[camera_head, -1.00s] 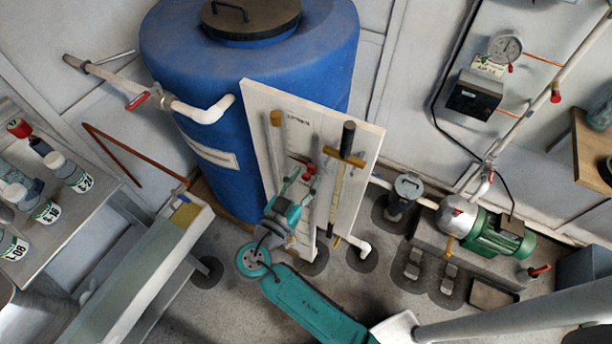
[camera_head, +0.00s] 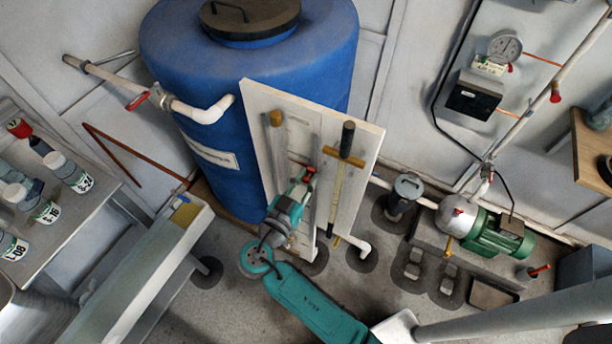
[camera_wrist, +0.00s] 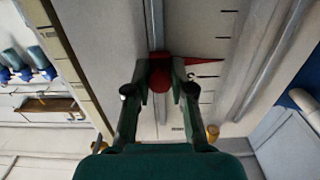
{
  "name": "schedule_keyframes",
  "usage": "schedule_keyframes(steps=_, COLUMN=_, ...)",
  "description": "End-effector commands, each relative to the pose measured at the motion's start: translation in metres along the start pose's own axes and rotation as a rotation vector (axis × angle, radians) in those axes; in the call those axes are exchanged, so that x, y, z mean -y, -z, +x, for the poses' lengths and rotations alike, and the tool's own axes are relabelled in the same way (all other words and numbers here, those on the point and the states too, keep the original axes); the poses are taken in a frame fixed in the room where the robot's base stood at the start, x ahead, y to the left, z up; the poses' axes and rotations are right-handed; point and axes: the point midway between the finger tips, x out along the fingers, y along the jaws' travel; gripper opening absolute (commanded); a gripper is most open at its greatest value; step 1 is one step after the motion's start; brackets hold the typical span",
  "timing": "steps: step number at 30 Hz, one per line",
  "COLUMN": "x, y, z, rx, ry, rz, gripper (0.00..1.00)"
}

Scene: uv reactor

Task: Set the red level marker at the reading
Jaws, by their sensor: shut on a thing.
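The red level marker (camera_wrist: 161,70) is between the fingertips of my gripper (camera_wrist: 160,82) in the wrist view, and the gripper is shut on it. The marker sits on a thin grey rail (camera_wrist: 155,22), and its red pointer sticks out to the right towards black scale marks (camera_wrist: 228,11). In the head view the marker (camera_head: 310,169) is a small red patch on the white board (camera_head: 260,100), with my gripper (camera_head: 303,180) at it from below. The exact mark under the pointer is hard to read.
The blue tank (camera_head: 200,60) stands behind the board. A T-handled dipstick (camera_head: 345,158) is at the board's right side. A bench with labelled bottles (camera_head: 75,178) is at the left. A green pump (camera_head: 500,240) stands on the floor at the right.

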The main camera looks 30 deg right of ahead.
Motion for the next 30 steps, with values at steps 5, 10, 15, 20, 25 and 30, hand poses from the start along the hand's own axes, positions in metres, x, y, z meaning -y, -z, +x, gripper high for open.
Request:
schedule_keyframes(steps=5, x=0.0, y=-0.045, z=0.0, rx=0.002, ry=0.002, rz=-0.008, gripper=0.0)
schedule_keyframes(steps=10, x=0.0, y=-0.072, z=0.0, rx=0.002, ry=0.003, rz=-0.004, gripper=0.0)
schedule_keyframes(steps=15, x=0.0, y=-0.078, z=0.0, rx=0.001, ry=0.003, rz=-0.001, gripper=0.0)
schedule_keyframes(steps=20, x=0.0, y=-0.077, z=0.0, rx=0.001, ry=0.003, rz=-0.001, gripper=0.0)
schedule_keyframes(steps=25, x=0.0, y=-0.077, z=0.0, rx=0.001, ry=0.002, rz=-0.001, gripper=0.47)
schedule_keyframes(steps=30, x=0.0, y=-0.077, z=0.0, rx=0.001, ry=0.002, rz=-0.001, gripper=0.47)
